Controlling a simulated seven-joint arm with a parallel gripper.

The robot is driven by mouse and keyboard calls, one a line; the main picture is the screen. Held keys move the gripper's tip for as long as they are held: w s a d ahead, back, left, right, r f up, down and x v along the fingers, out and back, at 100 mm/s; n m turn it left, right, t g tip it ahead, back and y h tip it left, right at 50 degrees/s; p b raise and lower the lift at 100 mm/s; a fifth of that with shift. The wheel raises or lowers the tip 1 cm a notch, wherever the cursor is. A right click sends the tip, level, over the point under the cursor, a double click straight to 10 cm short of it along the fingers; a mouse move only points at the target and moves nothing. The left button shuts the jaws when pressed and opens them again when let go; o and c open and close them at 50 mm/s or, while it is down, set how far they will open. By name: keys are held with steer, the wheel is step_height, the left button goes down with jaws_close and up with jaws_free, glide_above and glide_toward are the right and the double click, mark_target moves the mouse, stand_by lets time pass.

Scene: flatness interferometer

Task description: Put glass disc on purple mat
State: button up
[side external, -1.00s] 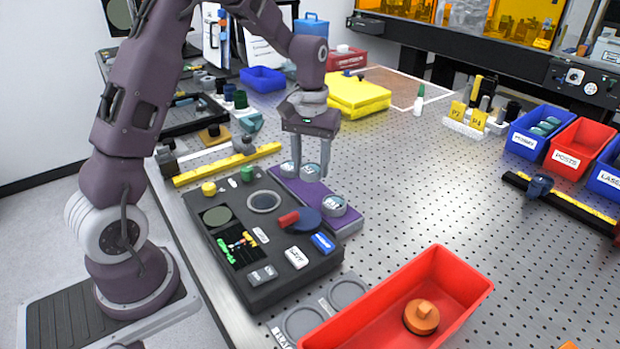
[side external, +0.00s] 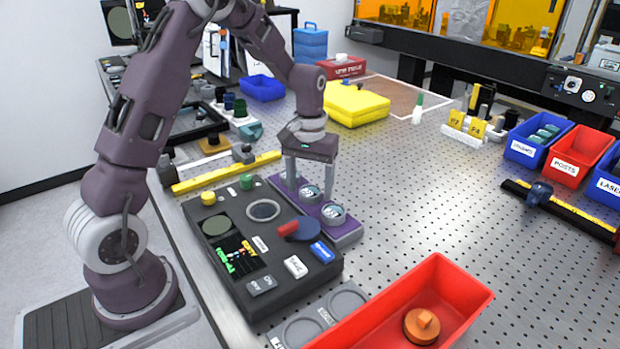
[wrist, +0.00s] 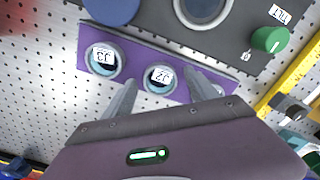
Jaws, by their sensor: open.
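A long purple strip (side external: 345,231) tops a low grey block beside the black console. On it stand round grey holders with labelled, glassy blue-green discs: J3 (side external: 333,215), J2 (side external: 310,194) and a third, mostly hidden behind a finger. In the wrist view, J3 (wrist: 103,61) is at left, J2 (wrist: 160,79) is in the middle, and the third shows only partly at right. My gripper (side external: 309,192) is open and low over the strip. Its fingers (wrist: 161,78) appear on either side of J2; I cannot tell whether they touch it. Which disc is the task's glass disc is unclear.
A red bin (side external: 465,290) holds an orange knobbed piece (side external: 421,326).

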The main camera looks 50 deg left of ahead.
mark_target(310, 191)
step_height(310, 191, up, 11)
steer(key=s+d+r+m+t, duration=0.1)
steer(key=s+d+r+m, duration=0.1)
steer(key=s+d+r, duration=0.35)
steer(key=s+d+m+t, duration=0.2)
steer(key=s+d, duration=0.1)
steer(key=s, duration=0.6)
steer(key=s+d+m+t, duration=0.2)
steer(key=s+d, duration=0.2)
steer(key=s, duration=0.6)
steer(key=shift+r+m+t, duration=0.3)
steer(key=shift+r+m, duration=0.1)
